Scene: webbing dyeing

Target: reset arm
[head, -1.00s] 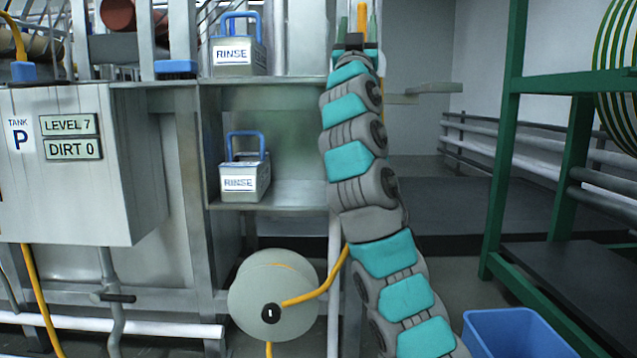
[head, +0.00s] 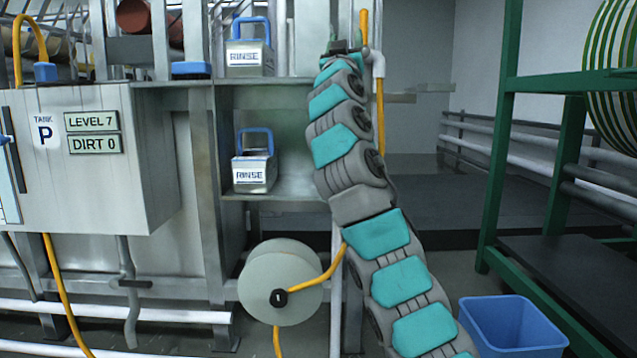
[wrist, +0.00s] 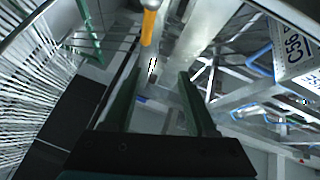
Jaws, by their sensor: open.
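My gripper (head: 345,47) is at the top of my raised arm in the head view, in front of a grey post and small against it. In the wrist view its two dark green fingers (wrist: 158,100) stand apart with nothing between them. A yellow hose (wrist: 149,25) shows beyond the fingertips in the wrist view. In the head view a yellow hose (head: 380,115) hangs just right of the gripper. I cannot tell whether they touch.
Two boxes labelled RINSE (head: 254,172) (head: 249,57) stand on the shelves left of my arm. Tank P (head: 150,180) is further left, a hose reel (head: 262,290) is below. A green rack (head: 500,170) and a blue bin (head: 512,325) are at right.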

